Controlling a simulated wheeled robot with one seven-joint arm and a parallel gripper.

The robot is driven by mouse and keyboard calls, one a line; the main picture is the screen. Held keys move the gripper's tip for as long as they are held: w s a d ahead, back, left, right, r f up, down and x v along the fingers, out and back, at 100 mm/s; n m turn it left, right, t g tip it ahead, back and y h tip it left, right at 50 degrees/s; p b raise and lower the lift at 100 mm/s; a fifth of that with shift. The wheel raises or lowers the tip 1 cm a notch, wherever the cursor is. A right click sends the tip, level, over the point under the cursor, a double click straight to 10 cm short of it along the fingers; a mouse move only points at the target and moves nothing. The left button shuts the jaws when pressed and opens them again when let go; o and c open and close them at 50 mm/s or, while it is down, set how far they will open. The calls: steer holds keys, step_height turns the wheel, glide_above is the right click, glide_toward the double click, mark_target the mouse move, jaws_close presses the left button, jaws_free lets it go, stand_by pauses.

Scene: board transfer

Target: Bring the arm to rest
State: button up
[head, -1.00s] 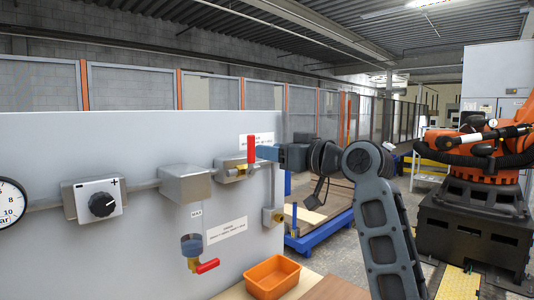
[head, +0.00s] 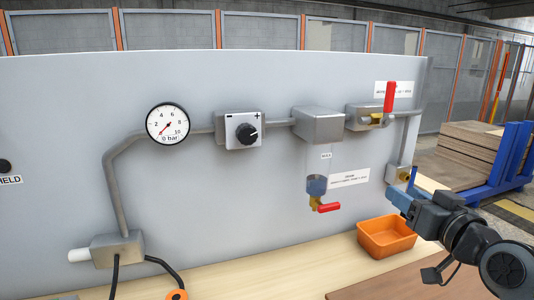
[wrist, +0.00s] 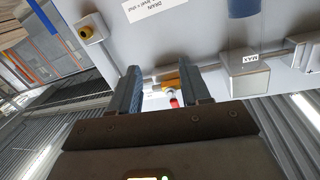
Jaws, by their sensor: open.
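My arm reaches in from the lower right of the head view. My gripper (head: 405,190) is open and empty, with blue fingers, just below the brass fitting at the board's right end. In the wrist view my gripper (wrist: 160,80) shows both fingers apart, with nothing held between them. The grey board (head: 240,80) carries a valve with an upright red handle (head: 389,97), above the gripper. The same red handle (wrist: 174,103) shows beyond the gap between the fingers in the wrist view.
The board also bears a gauge (head: 168,124) with its needle near 0, a black knob (head: 247,133) and a drain valve with a red lever (head: 328,208). An orange bin (head: 386,236) stands on the bench beside the gripper. A blue-framed pallet cart (head: 515,155) stands behind at right.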

steer(key=s+f, duration=0.3)
steer(key=f, duration=0.1)
steer(key=s+a+f+m+h, duration=0.1)
steer(key=s+f, duration=0.3)
steer(key=s+a+f+h, duration=0.1)
steer(key=s+f, duration=0.2)
steer(key=f, duration=0.1)
steer(key=shift+s+a+m+g, duration=0.2)
steer(key=shift+s+m+g, duration=0.1)
steer(key=shift+s, duration=0.1)
steer(key=shift+m+g+h, duration=0.3)
steer(key=shift+g+h, duration=0.1)
steer(key=shift+h, duration=0.2)
steer(key=s+f, duration=0.2)
steer(key=s, duration=0.2)
steer(key=s+a+f, duration=0.1)
steer(key=s+f, duration=0.1)
steer(key=s, duration=0.2)
steer(key=s+f, duration=0.2)
steer(key=s, duration=0.2)
steer(key=shift+a, duration=0.3)
steer(key=s+a+r+n, duration=0.1)
steer(key=s, duration=1.2)
steer(key=s+a+r+n+g, duration=0.1)
steer(key=s+r, duration=0.1)
steer(key=s, duration=1)
steer(key=shift+s+r, duration=0.2)
steer(key=shift+s, duration=0.15)
